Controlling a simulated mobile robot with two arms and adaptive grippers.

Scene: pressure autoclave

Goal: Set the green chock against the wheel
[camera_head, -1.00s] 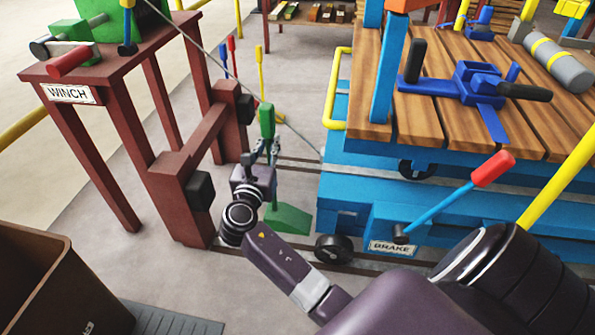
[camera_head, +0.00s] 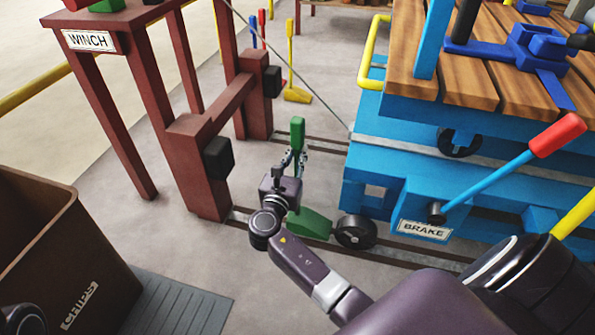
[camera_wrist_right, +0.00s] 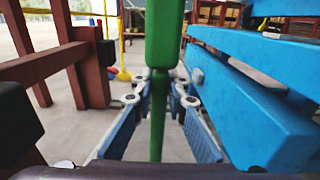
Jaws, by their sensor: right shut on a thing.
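The green chock (camera_head: 312,223) has a wedge foot low at the near rail, just left of the cart's small dark wheel (camera_head: 355,231). The wedge's right end comes very close to the wheel; I cannot tell whether they touch. My right gripper (camera_head: 291,160) is shut on the chock's upright green handle, whose thick grip (camera_head: 297,134) rises above the fingers. In the right wrist view the handle (camera_wrist_right: 163,50) stands between the two fingers (camera_wrist_right: 158,110) and hides what lies behind it; the wedge is out of sight there. My left gripper is not in view.
The blue cart (camera_head: 400,185) with its brake lever (camera_head: 505,172) stands to the right. The dark red winch frame (camera_head: 195,160) with black buffers (camera_head: 218,158) stands left. A brown chips bin (camera_head: 65,260) is at lower left. Rails (camera_head: 400,262) run under the cart.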

